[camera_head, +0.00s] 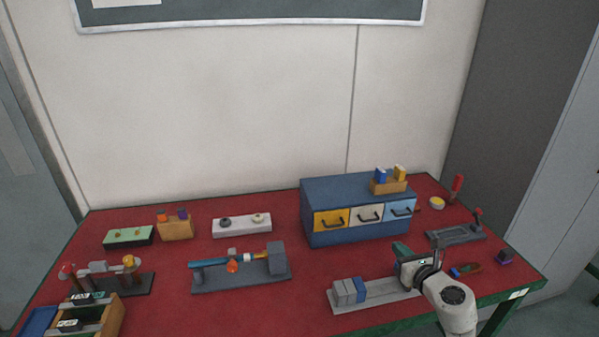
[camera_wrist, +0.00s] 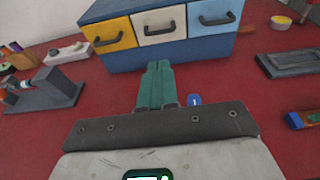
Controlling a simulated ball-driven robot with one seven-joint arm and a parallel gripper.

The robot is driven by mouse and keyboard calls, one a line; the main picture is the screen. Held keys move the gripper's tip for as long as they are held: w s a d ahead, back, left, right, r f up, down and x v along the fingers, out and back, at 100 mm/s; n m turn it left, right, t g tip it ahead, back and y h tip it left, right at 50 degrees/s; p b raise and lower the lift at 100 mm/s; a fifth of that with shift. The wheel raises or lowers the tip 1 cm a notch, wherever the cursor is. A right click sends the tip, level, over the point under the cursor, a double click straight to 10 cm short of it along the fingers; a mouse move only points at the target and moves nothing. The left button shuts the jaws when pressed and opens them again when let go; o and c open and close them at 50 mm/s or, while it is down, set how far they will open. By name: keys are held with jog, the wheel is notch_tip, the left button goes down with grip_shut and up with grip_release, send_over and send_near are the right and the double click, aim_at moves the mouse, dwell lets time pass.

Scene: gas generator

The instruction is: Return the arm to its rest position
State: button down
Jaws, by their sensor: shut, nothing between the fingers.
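My gripper (camera_wrist: 157,88) is in the middle of the wrist view, its green fingers together with nothing between them. It points toward the blue drawer cabinet (camera_wrist: 160,45), which has yellow, white and light blue drawer fronts, all looking closed. In the head view my gripper (camera_head: 401,248) is at the right front of the red table, above the far side of a light grey base plate (camera_head: 385,297). My white arm reaches in from the lower right. The gripper appears apart from the cabinet (camera_head: 350,187).
Grey and blue blocks (camera_head: 347,291) sit on the plate's left end. A dark grey fixture (camera_head: 456,233) and a blue-and-orange piece (camera_head: 465,269) lie to the right. A fixture with a blue tube (camera_head: 240,275) stands left of centre. Red table surface is bare between them.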

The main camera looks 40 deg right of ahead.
jog(key=s+a+r+m+g+h, duration=0.35)
jog(key=r+m+h, duration=0.45)
jog(key=m, duration=1)
jog(key=s+a+f+m+g+y, duration=0.5)
jog(key=a+f+m+y, duration=0.3)
jog(key=a+f+m, duration=0.35)
jog(key=s+a+f+g+y, duration=0.2)
jog(key=s+a+f+y, duration=0.1)
jog(key=a, duration=0.5)
jog(key=s+a+f+m+g+y, duration=0.1)
jog(key=s+a+f+g+y, duration=0.1)
jog(key=a, duration=0.7)
jog(key=s+f+y, duration=0.1)
jog(key=s+y, duration=0.1)
jog(key=s, duration=0.1)
jog(key=shift+a, duration=0.3)
jog(key=shift+f, duration=0.1)
